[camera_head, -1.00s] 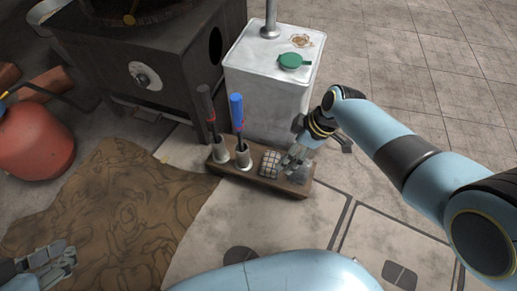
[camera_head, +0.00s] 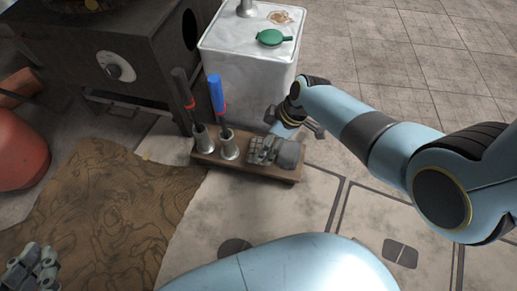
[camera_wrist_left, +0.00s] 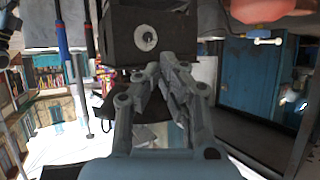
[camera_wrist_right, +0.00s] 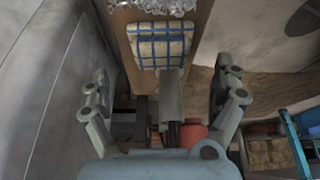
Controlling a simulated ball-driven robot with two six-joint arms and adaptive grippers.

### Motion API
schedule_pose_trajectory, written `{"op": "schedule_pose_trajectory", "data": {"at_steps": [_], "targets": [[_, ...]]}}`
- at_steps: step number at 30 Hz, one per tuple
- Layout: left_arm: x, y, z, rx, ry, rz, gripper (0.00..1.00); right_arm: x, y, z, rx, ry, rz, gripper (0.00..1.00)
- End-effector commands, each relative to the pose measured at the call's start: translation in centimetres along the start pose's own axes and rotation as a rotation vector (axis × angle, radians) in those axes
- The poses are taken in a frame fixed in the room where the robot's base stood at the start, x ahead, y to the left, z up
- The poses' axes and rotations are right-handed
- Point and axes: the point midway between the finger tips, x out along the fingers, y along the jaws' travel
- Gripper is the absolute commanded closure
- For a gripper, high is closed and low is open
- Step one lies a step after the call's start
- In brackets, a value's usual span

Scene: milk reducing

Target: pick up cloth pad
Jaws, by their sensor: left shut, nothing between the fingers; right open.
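The cloth pad (camera_wrist_right: 160,45), cream with a blue check, lies on the wooden rack (camera_wrist_right: 192,80) in the right wrist view. In the head view my right gripper (camera_head: 265,150) is low over the rack (camera_head: 240,168) and covers most or all of the pad. My right gripper (camera_wrist_right: 165,85) is open; its fingers are spread to either side below the pad in the right wrist view, with nothing held. I cannot tell whether they touch it. My left gripper (camera_head: 35,268) is shut and empty at the lower left; its fingers also show in the left wrist view (camera_wrist_left: 175,70).
A blue-handled tool (camera_head: 216,95) and a black-handled tool (camera_head: 182,90) stand in metal cups on the rack. A grey scourer-like pad (camera_head: 289,155) lies at the rack's right end. A white canister (camera_head: 248,75) stands close behind. A brown cloth (camera_head: 95,215) covers the floor at left.

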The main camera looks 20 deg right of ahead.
Motion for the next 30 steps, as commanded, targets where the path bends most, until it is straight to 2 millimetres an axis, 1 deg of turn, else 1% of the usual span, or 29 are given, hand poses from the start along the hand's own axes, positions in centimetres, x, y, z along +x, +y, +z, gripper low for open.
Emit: {"op": "schedule_pose_trajectory", "data": {"at_steps": [1,3,7,12,16,23,27,30], "targets": [[0.5,0.0,-0.9,0.004,0.040,0.000,1.00,0.5,-0.1,0.1,0.001,-0.001,-0.002,0.04],[1.0,-0.1,-2.5,0.010,0.107,0.000,1.00,0.8,-0.1,0.2,0.001,-0.001,-0.002,0.04],[1.7,-0.1,-5.6,0.022,0.230,0.001,1.00,1.4,-0.1,0.1,0.001,-0.002,-0.002,0.04],[2.2,-0.1,-9.7,0.036,0.381,0.001,1.00,2.0,-0.2,0.1,0.000,-0.002,-0.002,0.04],[2.1,-0.1,-12.9,0.048,0.502,0.002,1.00,2.5,-0.2,0.1,0.001,-0.001,-0.002,0.04],[1.2,0.0,-18.4,0.071,0.726,0.005,1.00,3.5,-0.3,0.1,0.001,-0.001,-0.003,0.04],[0.2,0.1,-21.5,0.084,0.865,0.008,1.00,4.2,-0.2,0.1,0.001,-0.001,-0.003,0.04],[-0.7,0.2,-23.2,0.093,0.949,0.010,1.00,4.5,-0.2,0.1,0.001,-0.001,-0.002,0.04]]}}
